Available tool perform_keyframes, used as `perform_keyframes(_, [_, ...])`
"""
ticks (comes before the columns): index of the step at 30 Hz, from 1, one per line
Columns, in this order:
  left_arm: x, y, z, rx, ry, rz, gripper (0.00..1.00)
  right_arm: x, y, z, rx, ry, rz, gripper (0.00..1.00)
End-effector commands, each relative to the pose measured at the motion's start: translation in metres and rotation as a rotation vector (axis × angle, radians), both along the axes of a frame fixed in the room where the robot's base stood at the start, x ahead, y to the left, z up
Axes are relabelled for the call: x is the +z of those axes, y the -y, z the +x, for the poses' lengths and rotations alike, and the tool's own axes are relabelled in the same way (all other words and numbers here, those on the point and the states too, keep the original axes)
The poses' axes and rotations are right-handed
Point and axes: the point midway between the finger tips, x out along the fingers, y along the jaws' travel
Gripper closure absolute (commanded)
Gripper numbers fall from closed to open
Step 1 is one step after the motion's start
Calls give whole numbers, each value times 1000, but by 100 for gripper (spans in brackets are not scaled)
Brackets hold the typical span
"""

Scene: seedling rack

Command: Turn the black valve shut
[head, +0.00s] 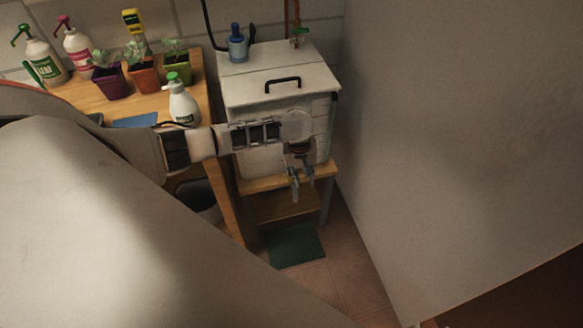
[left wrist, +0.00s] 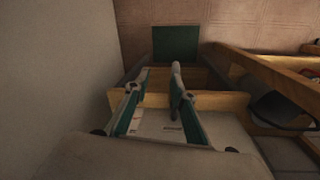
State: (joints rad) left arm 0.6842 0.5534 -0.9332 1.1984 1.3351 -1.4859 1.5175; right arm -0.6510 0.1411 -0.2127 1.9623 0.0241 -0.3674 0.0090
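A white lidded tank (head: 275,78) stands on a wooden stand (head: 262,184) in the head view. I cannot make out the black valve in either view; my left arm and gripper cover part of the tank's front. My left gripper (head: 300,184) hangs in front of the tank, fingers pointing down, near the stand's front edge. In the left wrist view its two green-lined fingers (left wrist: 154,92) are apart, with nothing clearly held between them. I cannot tell whether they touch anything. My right gripper is not in view.
A wooden bench (head: 158,103) at left holds potted seedlings (head: 142,76), and a white spray bottle (head: 183,104) near my arm. A large grey panel (head: 450,120) closes off the right. A green mat (head: 295,246) lies on the floor below the stand.

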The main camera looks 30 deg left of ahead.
Motion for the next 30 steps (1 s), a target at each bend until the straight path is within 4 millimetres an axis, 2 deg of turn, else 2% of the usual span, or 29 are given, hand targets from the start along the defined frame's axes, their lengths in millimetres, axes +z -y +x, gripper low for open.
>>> perform_keyframes(1, [17, -21, 12, 57, -17, 25, 76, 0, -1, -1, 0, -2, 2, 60])
perform_keyframes(3, [33, -41, 20, 127, -45, 46, 76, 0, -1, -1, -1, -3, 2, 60])
perform_keyframes(6, [49, -60, 26, 196, -70, 66, 76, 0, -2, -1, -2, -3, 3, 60])
perform_keyframes(10, [55, -69, 28, 236, -85, 76, 76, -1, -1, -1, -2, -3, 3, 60])
perform_keyframes(14, [42, -71, 27, 243, -90, 78, 76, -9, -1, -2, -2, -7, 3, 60])
perform_keyframes(21, [2, -70, 27, 240, -91, 77, 76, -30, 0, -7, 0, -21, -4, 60])
perform_keyframes(25, [-12, -70, 27, 240, -89, 77, 76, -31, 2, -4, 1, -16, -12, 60])
perform_keyframes(30, [-20, -70, 28, 239, -85, 76, 76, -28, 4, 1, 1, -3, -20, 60])
